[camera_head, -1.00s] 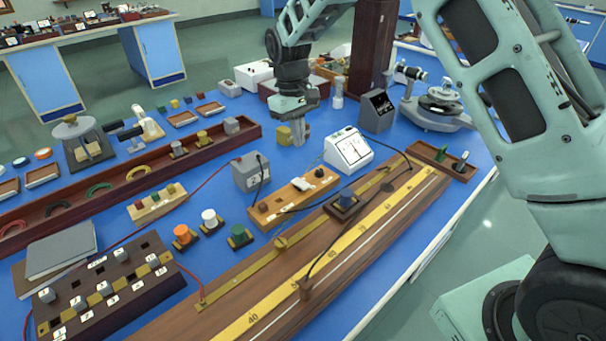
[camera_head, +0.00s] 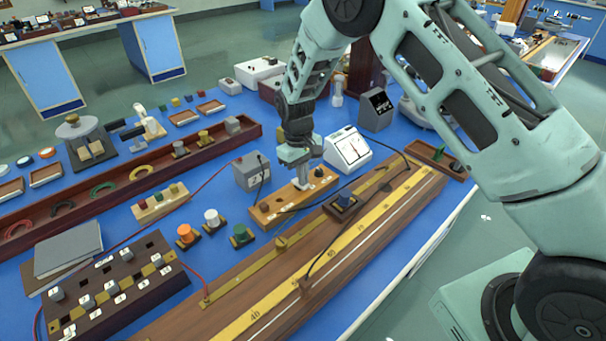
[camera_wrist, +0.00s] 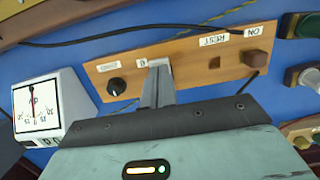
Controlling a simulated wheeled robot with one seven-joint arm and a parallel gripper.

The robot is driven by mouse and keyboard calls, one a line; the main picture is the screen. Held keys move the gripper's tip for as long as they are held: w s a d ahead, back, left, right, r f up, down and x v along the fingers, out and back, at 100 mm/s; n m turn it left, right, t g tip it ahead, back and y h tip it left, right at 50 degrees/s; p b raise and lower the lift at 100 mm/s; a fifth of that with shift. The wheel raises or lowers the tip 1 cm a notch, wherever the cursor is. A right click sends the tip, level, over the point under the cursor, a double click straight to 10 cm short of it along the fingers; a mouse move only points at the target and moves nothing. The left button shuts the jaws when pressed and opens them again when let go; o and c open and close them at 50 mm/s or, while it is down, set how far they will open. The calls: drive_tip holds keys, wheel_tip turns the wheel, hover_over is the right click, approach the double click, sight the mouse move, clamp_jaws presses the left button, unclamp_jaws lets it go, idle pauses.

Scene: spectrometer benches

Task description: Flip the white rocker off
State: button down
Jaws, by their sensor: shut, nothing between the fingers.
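A wooden switch board (camera_head: 268,213) lies on the blue bench, with a black knob (camera_head: 319,172) at its far end. My gripper (camera_head: 303,183) is shut and empty, pointing down over the middle of the board. In the wrist view its fingertips (camera_wrist: 158,72) reach the board between the black knob (camera_wrist: 116,87) and the label reading REST (camera_wrist: 213,41). A small white part, seemingly the rocker (camera_wrist: 160,63), shows just at the fingertips. They mostly hide it, so its tilt and any contact cannot be told.
A white meter (camera_head: 348,149) stands behind the board, with a grey box (camera_head: 251,172) to the left. A long wooden bench with a yellow scale (camera_head: 345,242) lies in front. Coloured terminals (camera_head: 212,218) sit at left. Loose wires cross the board's surroundings.

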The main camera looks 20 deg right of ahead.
sight(297, 180)
drive_tip(key=shift+s+f+t+b, duration=0.2)
drive_tip(key=shift+f+t+b, duration=0.1)
drive_tip(key=shift+b, duration=0.2)
drive_tip(key=shift+w, duration=0.15)
drive_tip(key=shift+w+a+r, duration=0.1)
drive_tip(key=shift+w+a, duration=0.15)
drive_tip(key=shift+w, duration=0.4)
drive_tip(key=shift+r, duration=0.15)
wheel_tip(297, 180, up, 17)
drive_tip(key=w+b, duration=0.1)
drive_tip(key=b, duration=0.1)
drive_tip(key=shift+a, duration=0.25)
drive_tip(key=shift+w, duration=0.1)
